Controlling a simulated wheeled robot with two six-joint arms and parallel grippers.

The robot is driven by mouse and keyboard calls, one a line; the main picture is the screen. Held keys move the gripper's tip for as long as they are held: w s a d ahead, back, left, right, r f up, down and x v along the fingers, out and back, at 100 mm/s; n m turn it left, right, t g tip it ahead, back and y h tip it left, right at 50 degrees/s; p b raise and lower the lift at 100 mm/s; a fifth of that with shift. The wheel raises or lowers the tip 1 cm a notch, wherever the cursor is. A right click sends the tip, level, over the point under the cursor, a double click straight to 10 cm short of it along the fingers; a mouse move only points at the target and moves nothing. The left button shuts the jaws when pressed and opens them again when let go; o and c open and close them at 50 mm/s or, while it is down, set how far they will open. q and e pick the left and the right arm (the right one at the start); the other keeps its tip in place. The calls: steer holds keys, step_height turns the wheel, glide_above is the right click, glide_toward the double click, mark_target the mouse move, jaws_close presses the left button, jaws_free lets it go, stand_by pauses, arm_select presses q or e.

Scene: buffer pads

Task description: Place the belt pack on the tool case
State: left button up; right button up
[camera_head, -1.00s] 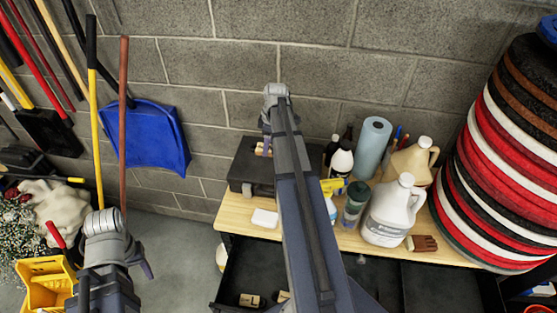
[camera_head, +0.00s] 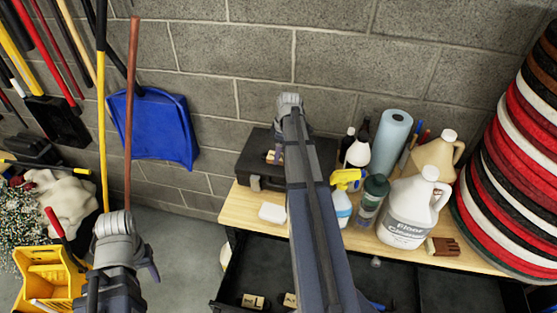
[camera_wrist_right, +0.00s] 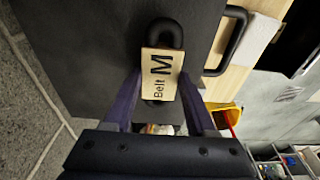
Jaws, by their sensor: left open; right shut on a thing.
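The belt pack (camera_wrist_right: 162,75), a small black pack with a tan label reading "Belt M", is between the fingers of my right gripper (camera_wrist_right: 163,112), which is shut on it. In the head view the pack (camera_head: 273,157) shows partly behind my right arm. It is over the lid of the black tool case (camera_head: 253,153), close to the surface; I cannot tell whether it touches. The case lies closed at the bench's back left, its handle (camera_wrist_right: 228,40) visible in the wrist view. My left gripper (camera_head: 150,268) is open and empty, away from the bench at lower left.
The wooden bench (camera_head: 245,205) holds a white block (camera_head: 272,212), a spray bottle (camera_head: 342,205), jugs (camera_head: 408,210) and a blue roll (camera_head: 391,140) right of the case. An open drawer (camera_head: 270,265) below holds more labelled packs. Stacked pads (camera_head: 520,180) stand at right.

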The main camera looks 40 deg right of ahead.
arm_select(q)
steer(key=shift+f, duration=0.4)
arm_select(e)
steer(key=shift+f, duration=0.4)
steer(key=shift+f, duration=0.15)
steer(key=o, duration=1.3)
arm_select(q)
steer(key=shift+f, duration=0.15)
arm_select(e)
steer(key=shift+o, duration=0.2)
arm_select(q)
step_height(320, 180, up, 12)
steer(key=p, duration=1.2)
arm_select(e)
step_height(320, 180, up, 12)
steer(key=s+d, duration=0.1)
steer(key=shift+s, duration=0.2)
